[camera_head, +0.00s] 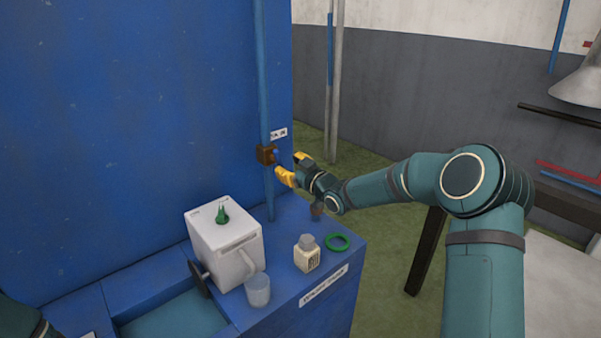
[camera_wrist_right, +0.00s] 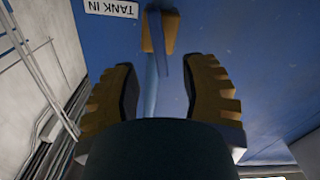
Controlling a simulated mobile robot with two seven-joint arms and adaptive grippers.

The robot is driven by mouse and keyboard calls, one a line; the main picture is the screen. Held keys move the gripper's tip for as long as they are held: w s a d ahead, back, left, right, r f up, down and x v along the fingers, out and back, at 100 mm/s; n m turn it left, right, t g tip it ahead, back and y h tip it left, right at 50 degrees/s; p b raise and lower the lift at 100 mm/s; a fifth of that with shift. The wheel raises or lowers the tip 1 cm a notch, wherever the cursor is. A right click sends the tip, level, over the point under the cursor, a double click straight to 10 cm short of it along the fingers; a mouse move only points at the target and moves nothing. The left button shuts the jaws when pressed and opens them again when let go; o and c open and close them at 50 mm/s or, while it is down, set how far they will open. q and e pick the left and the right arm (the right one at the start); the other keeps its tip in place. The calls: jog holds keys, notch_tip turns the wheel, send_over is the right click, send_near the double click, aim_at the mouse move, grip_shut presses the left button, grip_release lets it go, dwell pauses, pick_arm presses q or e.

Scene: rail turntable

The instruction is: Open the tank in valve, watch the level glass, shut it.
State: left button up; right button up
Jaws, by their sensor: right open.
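The tank in valve is a small brown body (camera_head: 266,154) on a vertical blue pipe (camera_head: 262,80), with a blue handle (camera_head: 276,153) on its right side. My right gripper (camera_head: 288,166), with yellow fingers, is just right of the handle. In the right wrist view the valve body (camera_wrist_right: 158,32) and its blue lever (camera_wrist_right: 162,58) show ahead, in line with the gap between the open fingers (camera_wrist_right: 163,78). I cannot tell whether a finger touches the lever. The TANK IN label (camera_wrist_right: 111,8) is beside the valve. I cannot identify the level glass for certain.
On the blue bench ledge (camera_head: 335,262) stand a white box-like jug (camera_head: 230,245), a clear cup (camera_head: 257,291), a small labelled bottle (camera_head: 307,255) and a green ring (camera_head: 338,242). A pole with a blue strip (camera_head: 330,50) stands behind. Green floor (camera_head: 385,235) lies open to the right.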

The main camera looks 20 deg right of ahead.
jog(key=v, duration=0.5)
dwell(0.4)
